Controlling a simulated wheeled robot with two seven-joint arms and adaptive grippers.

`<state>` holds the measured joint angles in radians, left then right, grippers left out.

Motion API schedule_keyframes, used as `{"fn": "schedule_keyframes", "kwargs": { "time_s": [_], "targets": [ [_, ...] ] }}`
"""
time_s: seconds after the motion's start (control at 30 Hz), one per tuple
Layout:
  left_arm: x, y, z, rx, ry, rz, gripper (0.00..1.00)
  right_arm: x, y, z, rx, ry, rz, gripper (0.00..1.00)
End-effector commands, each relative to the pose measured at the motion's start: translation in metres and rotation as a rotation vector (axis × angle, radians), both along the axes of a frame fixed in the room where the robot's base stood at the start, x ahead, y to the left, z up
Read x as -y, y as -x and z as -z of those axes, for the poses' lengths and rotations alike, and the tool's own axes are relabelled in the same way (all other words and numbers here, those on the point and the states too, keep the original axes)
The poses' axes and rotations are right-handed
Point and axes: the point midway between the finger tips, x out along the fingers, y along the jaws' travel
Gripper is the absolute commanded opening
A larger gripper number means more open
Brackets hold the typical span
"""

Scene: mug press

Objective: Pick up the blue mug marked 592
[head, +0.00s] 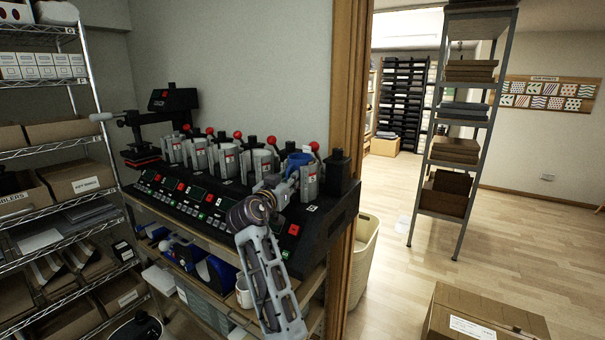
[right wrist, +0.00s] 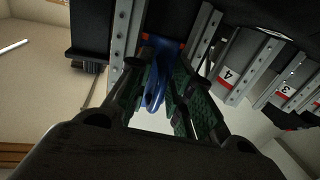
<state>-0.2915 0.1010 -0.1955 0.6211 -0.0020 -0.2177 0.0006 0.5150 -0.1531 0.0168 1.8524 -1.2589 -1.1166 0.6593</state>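The blue mug (head: 298,162) sits in the rightmost station of the black mug press (head: 190,212), between grey clamp jaws. No 592 marking is readable on it. In the right wrist view, its blue handle (right wrist: 157,88) points toward me and lies between the green-padded fingers of my right gripper (right wrist: 162,92). A gap shows beside the handle, so the fingers look open around it. In the head view my right gripper (head: 276,186) is at the front of that station, partly hidden by its own wrist. My left gripper is not in view.
Other press stations with red-knobbed levers stand to the left; their labels 4 (right wrist: 227,73) and 3 (right wrist: 285,91) show. A white mug (head: 243,291) and blue items are on the shelf below. A wooden door frame (head: 345,130) and beige bin (head: 364,260) are close on the right.

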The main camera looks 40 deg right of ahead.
Motion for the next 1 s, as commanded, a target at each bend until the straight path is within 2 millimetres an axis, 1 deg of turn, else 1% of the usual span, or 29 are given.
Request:
{"fn": "schedule_keyframes", "kwargs": {
  "time_s": [0.5,0.67,0.7,1.0],
  "targets": [
    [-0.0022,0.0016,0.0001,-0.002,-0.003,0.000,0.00,-0.0006,0.0002,0.0001,-0.001,-0.001,0.000,0.22],
    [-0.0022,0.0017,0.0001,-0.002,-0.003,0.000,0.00,-0.0006,0.0002,0.0001,-0.001,-0.001,0.000,0.01],
    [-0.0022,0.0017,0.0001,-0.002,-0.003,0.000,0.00,-0.0007,0.0001,0.0001,-0.001,-0.001,0.000,0.00],
    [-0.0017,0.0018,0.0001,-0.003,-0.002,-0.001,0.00,-0.0021,-0.0006,0.0001,0.001,-0.001,-0.004,0.00]
  ]
}}
